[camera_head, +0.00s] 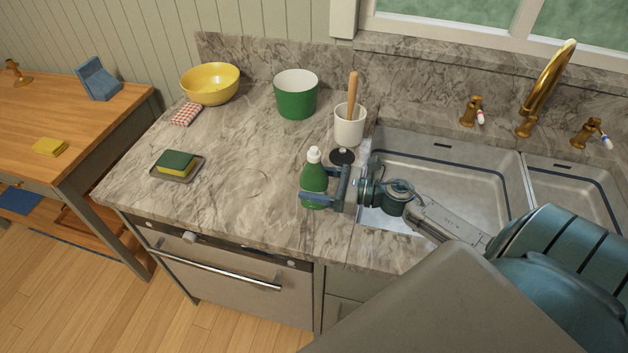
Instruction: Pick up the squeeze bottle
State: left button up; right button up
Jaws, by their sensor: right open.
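The squeeze bottle (313,172) is green with a white cap and stands upright on the marble counter, left of the sink. My right gripper (322,188) reaches in from the right at the bottle's lower body. Its fingers are open, one in front of the bottle and one toward its back right side. I cannot tell whether either finger touches the bottle. The near finger hides part of the bottle's lower end. My left gripper is not in view.
A black sink stopper (342,156) and a white crock (350,128) with a wooden handle stand just behind the gripper. A green pot (296,95), yellow bowl (210,84) and sponge dish (190,172) are farther left. The sink (450,180) lies right.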

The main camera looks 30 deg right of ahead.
jog(key=shift+w+a, duration=0.1)
jog(key=shift+w, duration=0.05)
jog(key=c, duration=1.3)
